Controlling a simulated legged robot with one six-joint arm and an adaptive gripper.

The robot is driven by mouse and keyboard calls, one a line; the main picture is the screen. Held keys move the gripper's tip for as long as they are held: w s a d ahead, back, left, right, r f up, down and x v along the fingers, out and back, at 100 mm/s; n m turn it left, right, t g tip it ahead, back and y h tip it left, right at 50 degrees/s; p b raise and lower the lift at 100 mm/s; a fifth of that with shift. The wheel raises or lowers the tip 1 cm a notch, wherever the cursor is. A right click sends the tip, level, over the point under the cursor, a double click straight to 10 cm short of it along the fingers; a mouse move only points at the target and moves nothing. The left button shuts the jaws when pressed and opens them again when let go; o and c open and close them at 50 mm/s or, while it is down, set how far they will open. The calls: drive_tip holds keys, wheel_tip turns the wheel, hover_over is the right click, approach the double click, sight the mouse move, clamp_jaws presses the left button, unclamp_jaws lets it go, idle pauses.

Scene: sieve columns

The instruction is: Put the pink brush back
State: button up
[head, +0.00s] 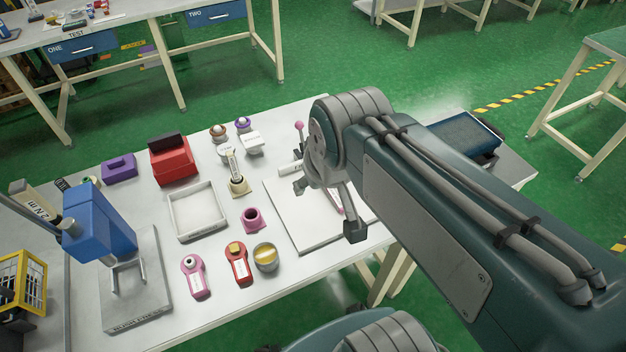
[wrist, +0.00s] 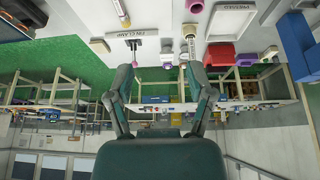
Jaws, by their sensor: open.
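A slim pink piece, likely the pink brush (head: 337,203), lies on the white board (head: 299,238) in the head view, partly hidden by my gripper. An empty magenta cup holder (head: 252,221) stands left of the board. I cannot tell whether the gripper touches the brush.
A white tray (head: 174,213), red box (head: 173,166) and blue press (head: 100,222) stand to the left. A red holder (head: 239,270), pink-and-white holder (head: 195,283) and tin (head: 265,267) are near the front. A clamp with a pink knob (head: 299,125) is behind the board.

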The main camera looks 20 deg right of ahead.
drive_tip(key=s, duration=0.3)
drive_tip(key=g, duration=0.5)
hover_over(332, 192)
wheel_tip(332, 192, down, 18)
wheel_tip(332, 192, down, 11)
drive_tip(key=shift+r, duration=0.2)
clamp_jaws()
